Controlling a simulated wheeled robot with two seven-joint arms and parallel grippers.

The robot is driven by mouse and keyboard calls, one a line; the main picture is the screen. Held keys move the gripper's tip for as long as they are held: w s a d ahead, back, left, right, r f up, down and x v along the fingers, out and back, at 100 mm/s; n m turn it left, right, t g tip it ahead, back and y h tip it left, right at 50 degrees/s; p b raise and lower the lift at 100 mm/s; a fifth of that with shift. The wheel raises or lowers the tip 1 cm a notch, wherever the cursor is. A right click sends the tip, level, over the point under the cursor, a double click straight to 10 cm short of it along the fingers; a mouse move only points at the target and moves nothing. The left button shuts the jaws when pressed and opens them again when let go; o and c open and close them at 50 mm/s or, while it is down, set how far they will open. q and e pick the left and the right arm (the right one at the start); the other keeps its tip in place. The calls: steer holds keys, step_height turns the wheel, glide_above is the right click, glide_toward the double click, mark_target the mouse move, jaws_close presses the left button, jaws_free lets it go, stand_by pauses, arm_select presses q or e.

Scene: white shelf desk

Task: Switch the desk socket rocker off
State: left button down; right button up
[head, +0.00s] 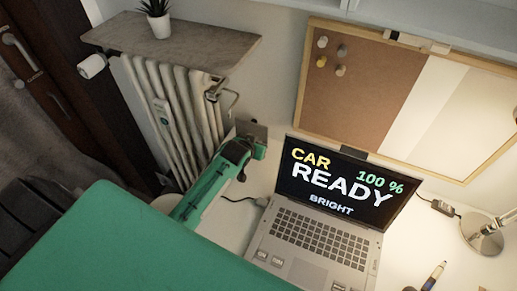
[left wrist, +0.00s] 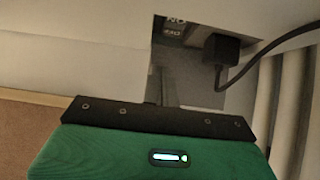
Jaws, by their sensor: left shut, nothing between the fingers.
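The desk socket is a grey plate with a dark inset panel; in the left wrist view its rocker (left wrist: 173,30) is a small dark piece with light lettering, partly cut by the white edge. I cannot tell which way the rocker is tipped. A black plug (left wrist: 221,47) sits just right of it, with a cable running off to the right. My left gripper (left wrist: 164,72) is shut and empty, its grey fingers just below the rocker in that view; contact cannot be told. In the head view my left gripper (head: 246,146) is by the grey plate (head: 252,129) at the desk's back left corner.
An open laptop (head: 314,240) stands right of my left arm. A radiator (head: 170,105) with a shelf above stands behind and left. A cork board (head: 345,90) hangs at the back. A lamp (head: 483,235) and a pen (head: 434,276) are at the right.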

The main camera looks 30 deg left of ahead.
arm_select(q)
steer(key=f, duration=0.1)
steer(key=w+f, duration=0.1)
steer(key=f, duration=0.1)
steer(key=shift+w+f, duration=0.2)
steer(key=shift+f, duration=0.75)
steer(key=shift+w+r+p, duration=0.1)
steer(key=shift+p, duration=0.35)
steer(key=shift+f, duration=0.25)
steer(key=shift+w, duration=0.15)
